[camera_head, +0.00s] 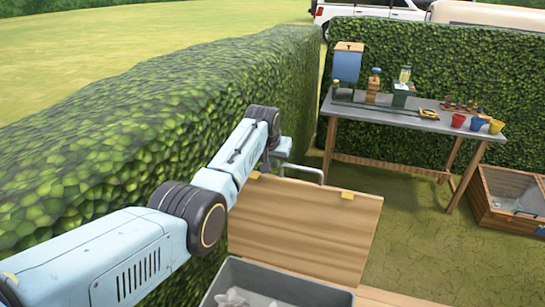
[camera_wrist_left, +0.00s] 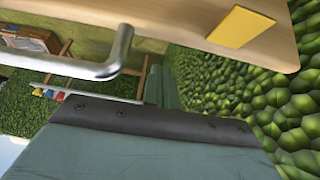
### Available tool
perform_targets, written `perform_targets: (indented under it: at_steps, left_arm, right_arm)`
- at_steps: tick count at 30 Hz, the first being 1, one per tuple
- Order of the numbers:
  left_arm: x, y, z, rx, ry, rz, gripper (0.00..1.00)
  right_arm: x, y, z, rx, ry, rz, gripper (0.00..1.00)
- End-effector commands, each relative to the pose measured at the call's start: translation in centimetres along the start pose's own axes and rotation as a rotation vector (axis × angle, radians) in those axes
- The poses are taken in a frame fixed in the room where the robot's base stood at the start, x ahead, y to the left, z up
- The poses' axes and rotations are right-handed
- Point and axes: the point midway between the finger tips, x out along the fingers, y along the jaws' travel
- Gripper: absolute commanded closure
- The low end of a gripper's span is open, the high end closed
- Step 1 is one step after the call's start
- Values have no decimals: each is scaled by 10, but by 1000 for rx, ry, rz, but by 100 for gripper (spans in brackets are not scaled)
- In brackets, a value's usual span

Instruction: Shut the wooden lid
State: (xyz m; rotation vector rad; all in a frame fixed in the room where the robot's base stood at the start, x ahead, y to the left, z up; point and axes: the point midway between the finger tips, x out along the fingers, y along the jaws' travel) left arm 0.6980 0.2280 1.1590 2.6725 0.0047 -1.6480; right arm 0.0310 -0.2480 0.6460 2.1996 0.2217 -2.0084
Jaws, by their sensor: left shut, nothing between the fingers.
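The wooden lid (camera_head: 305,225) stands open, tilted up behind a grey bin (camera_head: 265,280). A metal handle (camera_head: 310,170) shows at its top edge, with yellow tabs at the corners. In the left wrist view the lid (camera_wrist_left: 170,18) spans the top, with the handle (camera_wrist_left: 112,62) and a yellow tab (camera_wrist_left: 240,27) close by. My left gripper (camera_head: 281,160) is at the lid's upper left edge, beside the handle, partly hidden behind the lid. Its shut fingers (camera_wrist_left: 158,88) hold nothing. Whether they touch the lid or handle I cannot tell. My right gripper is not in view.
A tall hedge (camera_head: 110,130) runs close along the left and behind my left arm. A grey table (camera_head: 380,112) with pots and bottles stands at the back right. A wooden cold frame (camera_head: 487,212) sits at the right. Grass between them is open.

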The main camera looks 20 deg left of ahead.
Motion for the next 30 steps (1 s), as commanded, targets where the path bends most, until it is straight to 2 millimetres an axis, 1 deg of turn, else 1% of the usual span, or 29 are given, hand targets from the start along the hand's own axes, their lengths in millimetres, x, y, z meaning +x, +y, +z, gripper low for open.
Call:
perform_targets:
  at_steps: [3,6,18,21,30]
  left_arm:
    - [8,0,1,0,-1,0,100]
    - [2,0,5,0,0,0,100]
    - [-15,0,26,0,-1,0,100]
    - [-17,0,30,0,-2,0,100]
    - [-18,0,32,0,-1,0,100]
  right_arm:
    - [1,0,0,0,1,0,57]
    - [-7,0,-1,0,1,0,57]
    - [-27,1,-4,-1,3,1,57]
    - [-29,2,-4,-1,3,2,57]
    - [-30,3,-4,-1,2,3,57]
